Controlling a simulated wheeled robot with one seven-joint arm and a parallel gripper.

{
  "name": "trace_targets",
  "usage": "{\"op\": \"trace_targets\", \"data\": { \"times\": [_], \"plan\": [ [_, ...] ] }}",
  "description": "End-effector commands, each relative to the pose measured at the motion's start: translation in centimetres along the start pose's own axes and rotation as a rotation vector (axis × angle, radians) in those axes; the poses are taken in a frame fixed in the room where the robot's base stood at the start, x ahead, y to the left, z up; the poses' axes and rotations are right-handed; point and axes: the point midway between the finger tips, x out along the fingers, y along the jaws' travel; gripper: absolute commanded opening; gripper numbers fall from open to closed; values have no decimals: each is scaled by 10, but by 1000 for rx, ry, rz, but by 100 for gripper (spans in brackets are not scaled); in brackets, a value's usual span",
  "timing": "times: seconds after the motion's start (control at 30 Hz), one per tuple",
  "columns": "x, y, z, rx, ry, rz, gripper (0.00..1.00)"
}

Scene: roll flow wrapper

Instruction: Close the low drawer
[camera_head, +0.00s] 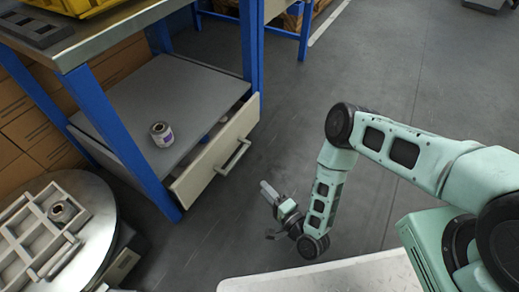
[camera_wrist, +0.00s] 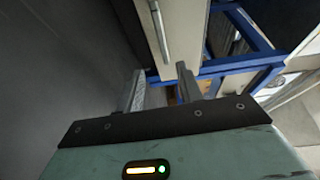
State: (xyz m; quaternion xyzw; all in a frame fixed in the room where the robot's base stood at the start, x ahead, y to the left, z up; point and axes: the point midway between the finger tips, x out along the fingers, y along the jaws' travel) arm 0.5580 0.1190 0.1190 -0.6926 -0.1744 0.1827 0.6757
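The low drawer has a cream front panel (camera_head: 212,160) with a silver bar handle (camera_head: 233,158) and sits low in the blue-legged workbench. It stands pulled out, with a gap behind its front. My gripper (camera_head: 268,211) is to the right of the drawer front, low over the floor and apart from the handle. In the wrist view, the fingers of my gripper (camera_wrist: 161,85) are spread with nothing between them. The drawer front (camera_wrist: 187,35) and its handle (camera_wrist: 161,32) show just beyond the fingertips there.
A small can (camera_head: 161,134) stands on the bench's grey lower shelf (camera_head: 185,92). A round table (camera_head: 92,215) with a grey frame is at lower left. Cardboard boxes (camera_head: 38,130) are at the left. The grey floor (camera_head: 320,110) right of the drawer is clear.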

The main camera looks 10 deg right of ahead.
Motion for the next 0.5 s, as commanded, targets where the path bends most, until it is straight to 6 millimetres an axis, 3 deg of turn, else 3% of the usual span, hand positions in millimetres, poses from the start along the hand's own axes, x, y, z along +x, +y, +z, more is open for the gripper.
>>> {"op": "trace_targets", "data": {
  "times": [0.1,0.23,0.5],
  "plan": [
    [-2,1,7,24,-10,-20,36],
    [10,3,7,21,-11,-21,36],
    [62,2,6,21,-6,-24,36]
  ]
}}
